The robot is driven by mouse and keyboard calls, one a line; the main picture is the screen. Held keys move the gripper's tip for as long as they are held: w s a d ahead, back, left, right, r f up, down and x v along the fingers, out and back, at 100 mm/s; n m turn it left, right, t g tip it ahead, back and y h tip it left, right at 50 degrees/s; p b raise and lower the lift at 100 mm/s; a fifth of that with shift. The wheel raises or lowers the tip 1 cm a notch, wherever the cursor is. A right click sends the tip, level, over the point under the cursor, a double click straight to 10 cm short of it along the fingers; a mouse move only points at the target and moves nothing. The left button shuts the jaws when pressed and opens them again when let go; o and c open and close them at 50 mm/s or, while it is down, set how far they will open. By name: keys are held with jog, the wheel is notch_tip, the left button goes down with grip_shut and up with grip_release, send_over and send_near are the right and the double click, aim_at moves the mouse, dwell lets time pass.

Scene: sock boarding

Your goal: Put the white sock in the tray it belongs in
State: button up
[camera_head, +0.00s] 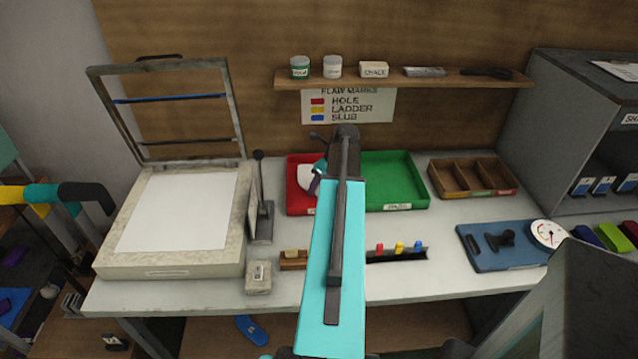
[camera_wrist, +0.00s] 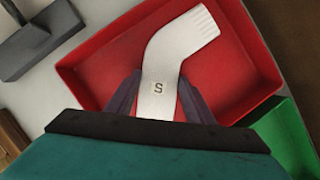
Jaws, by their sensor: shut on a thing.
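The white sock (camera_wrist: 170,62) carries a small square mark with an "S" and has a ribbed end. My gripper (camera_wrist: 160,95) is shut on the sock, its two dark fingers on either side. The sock is over the red tray (camera_wrist: 90,75), with its ribbed end towards the tray's far side; I cannot tell whether it touches the floor. In the head view the white sock (camera_head: 306,177) shows at the left of my arm, over the red tray (camera_head: 292,200). The green tray (camera_head: 405,190) stands to the right, and its label is too small to read. My arm hides much between the trays.
A sign (camera_head: 375,106) lists flaw marks: hole red, ladder yellow, slub blue. A shelf (camera_head: 450,79) with jars hangs above. A rack (camera_head: 405,255) with coloured pegs lies in front.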

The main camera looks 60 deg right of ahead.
dwell(0.3)
jog(key=o, duration=1)
jog(key=shift+f, duration=0.1)
jog(key=shift+b+v, duration=0.8)
jog(key=shift+v, duration=5.35)
jog(key=shift+w, duration=0.1)
